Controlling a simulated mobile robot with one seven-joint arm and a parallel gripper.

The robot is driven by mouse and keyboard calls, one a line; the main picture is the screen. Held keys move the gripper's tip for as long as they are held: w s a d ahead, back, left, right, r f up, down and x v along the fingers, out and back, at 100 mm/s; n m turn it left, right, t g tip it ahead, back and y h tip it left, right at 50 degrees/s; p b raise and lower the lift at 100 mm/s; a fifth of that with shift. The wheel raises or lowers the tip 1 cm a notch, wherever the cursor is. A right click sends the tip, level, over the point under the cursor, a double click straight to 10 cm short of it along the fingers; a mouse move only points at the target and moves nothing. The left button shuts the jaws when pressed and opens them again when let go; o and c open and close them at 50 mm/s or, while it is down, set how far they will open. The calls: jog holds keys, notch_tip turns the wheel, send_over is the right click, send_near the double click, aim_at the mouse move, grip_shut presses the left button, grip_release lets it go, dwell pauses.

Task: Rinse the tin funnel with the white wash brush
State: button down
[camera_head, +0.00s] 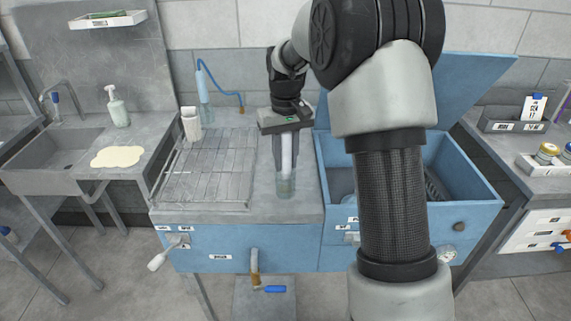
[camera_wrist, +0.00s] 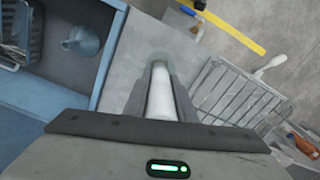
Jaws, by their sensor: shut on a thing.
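My gripper (camera_head: 286,165) is shut on a white rod-like thing (camera_head: 287,150), seemingly the white wash brush. It points down over the grey worktop. In the wrist view the white shaft (camera_wrist: 160,100) lies between the two fingers. Its lower end meets a pale green, translucent part (camera_head: 286,188); I cannot tell whether this is bristles or a cup around them. A grey-blue funnel-like thing, seemingly the tin funnel (camera_wrist: 84,40), lies in the blue tub in the wrist view. In the head view my arm hides much of that tub.
The blue tub (camera_head: 476,190) with a raised lid stands right of the worktop (camera_head: 265,212). A wire rack (camera_head: 210,165) lies to the left, with a white container (camera_head: 191,124) behind it. A blue hose (camera_head: 228,90) hangs at the wall. A sink (camera_head: 50,150) is at far left.

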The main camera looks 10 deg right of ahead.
notch_tip(320, 180, up, 12)
jog(key=p, duration=0.3)
jog(key=shift+f, duration=0.2)
jog(key=shift+d, duration=0.15)
jog(key=w+d+f+p, duration=0.1)
jog(key=d+p, duration=0.3)
jog(key=d, duration=0.8)
jog(key=w+d+f+p, duration=0.1)
jog(key=d+p, duration=0.3)
jog(key=d, duration=0.8)
jog(key=shift+w+d+f+p, duration=0.2)
jog(key=shift+w+d+p, duration=0.1)
jog(key=shift+p, duration=0.1)
jog(key=shift+f, duration=0.15)
